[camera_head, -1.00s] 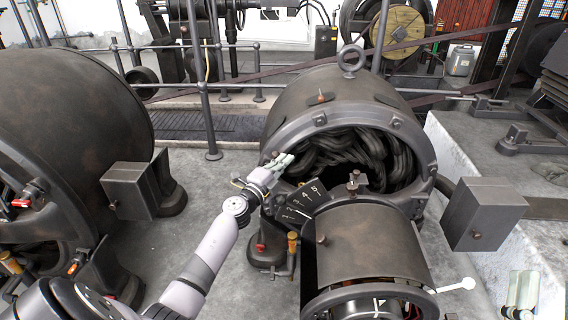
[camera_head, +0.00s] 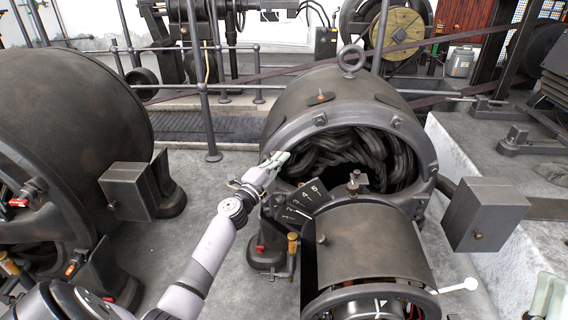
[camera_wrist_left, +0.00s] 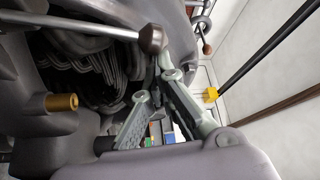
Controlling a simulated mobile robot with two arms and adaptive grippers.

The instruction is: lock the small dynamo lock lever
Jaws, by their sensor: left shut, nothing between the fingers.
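The small dynamo (camera_head: 320,95) stands in the middle of the head view, a dark round housing with black coils inside. My left gripper (camera_head: 277,160) is at the left side of its front rim, with pale green fingers shut and empty. I cannot tell for sure which part is the lock lever. In the left wrist view a metal rod with a dark ball knob (camera_wrist_left: 152,39) is close to my left gripper (camera_wrist_left: 160,88); contact cannot be told. My right gripper (camera_head: 546,296) is partly in view at the lower right corner, away from the dynamo.
A black numbered plate (camera_head: 303,202) is below my left gripper. An orange-handled lever (camera_head: 292,244) stands lower down. A large dynamo (camera_head: 65,140) is at left, and a grey box (camera_head: 487,214) at right. Bare floor (camera_head: 190,240) lies between the machines.

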